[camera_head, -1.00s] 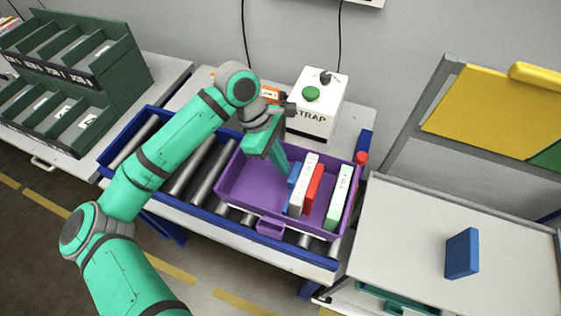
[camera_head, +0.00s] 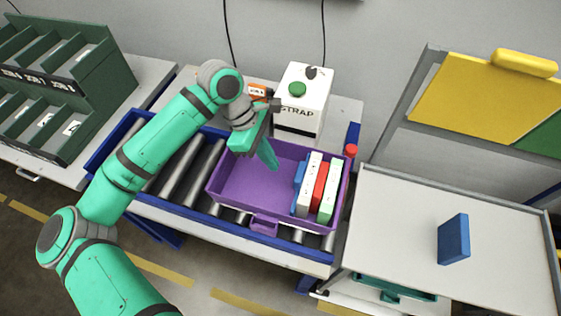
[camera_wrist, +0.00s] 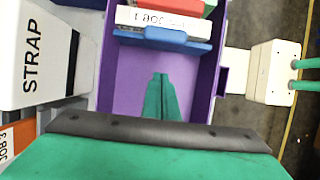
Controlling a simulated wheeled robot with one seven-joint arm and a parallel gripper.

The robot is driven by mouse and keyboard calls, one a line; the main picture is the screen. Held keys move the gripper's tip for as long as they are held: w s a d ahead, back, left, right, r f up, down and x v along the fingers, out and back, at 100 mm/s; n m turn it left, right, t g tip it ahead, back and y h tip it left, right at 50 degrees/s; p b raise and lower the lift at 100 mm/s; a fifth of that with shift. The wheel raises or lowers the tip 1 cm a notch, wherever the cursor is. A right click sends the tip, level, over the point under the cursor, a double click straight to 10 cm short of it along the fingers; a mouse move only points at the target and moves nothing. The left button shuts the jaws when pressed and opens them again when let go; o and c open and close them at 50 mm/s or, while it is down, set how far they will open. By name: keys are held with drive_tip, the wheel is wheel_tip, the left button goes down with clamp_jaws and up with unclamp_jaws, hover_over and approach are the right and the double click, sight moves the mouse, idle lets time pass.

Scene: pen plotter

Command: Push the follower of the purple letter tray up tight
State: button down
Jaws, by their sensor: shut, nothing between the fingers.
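The purple letter tray (camera_head: 240,184) sits on the roller conveyor; its near-left floor is bare. The blue follower (camera_head: 299,174) stands upright inside, against a white block (camera_head: 309,184). A red block (camera_head: 320,186) and a white-and-green block (camera_head: 329,196) follow to the right, close together at the tray's right end. In the wrist view the follower (camera_wrist: 165,40) lies along the white block, with a wider foot toward me. My gripper (camera_head: 271,160) is shut and empty, over the tray left of the follower. In the wrist view its fingertips (camera_wrist: 161,75) are apart from the follower.
A white STRAP box (camera_head: 302,105) with a green button stands behind the tray. A red button (camera_head: 351,150) is at the tray's back right. A blue block (camera_head: 453,240) stands on the right-hand table. A green sorting rack (camera_head: 75,85) is at left.

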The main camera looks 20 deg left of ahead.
drive_tip(key=v, duration=1)
drive_tip(key=shift+d, duration=0.2)
